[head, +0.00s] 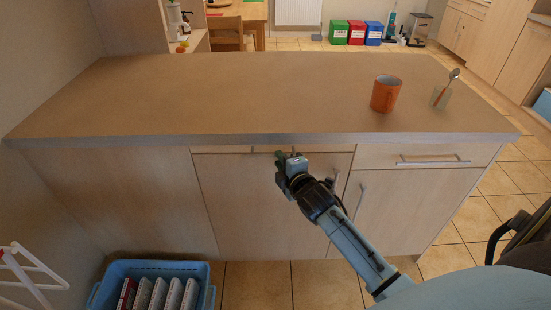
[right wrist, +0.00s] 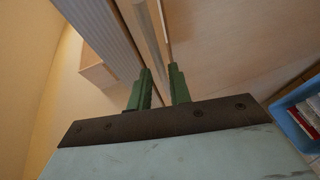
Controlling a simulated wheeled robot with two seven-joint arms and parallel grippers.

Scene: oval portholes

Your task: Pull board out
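The board (head: 230,149) is a thin light wooden strip in the cabinet front, just under the countertop's front edge. The gripper hides part of the board's front. My left gripper is not in view.
A drawer (head: 425,156) with a bar handle is right of the board. A blue crate (head: 206,273) stands on the floor at lower left.

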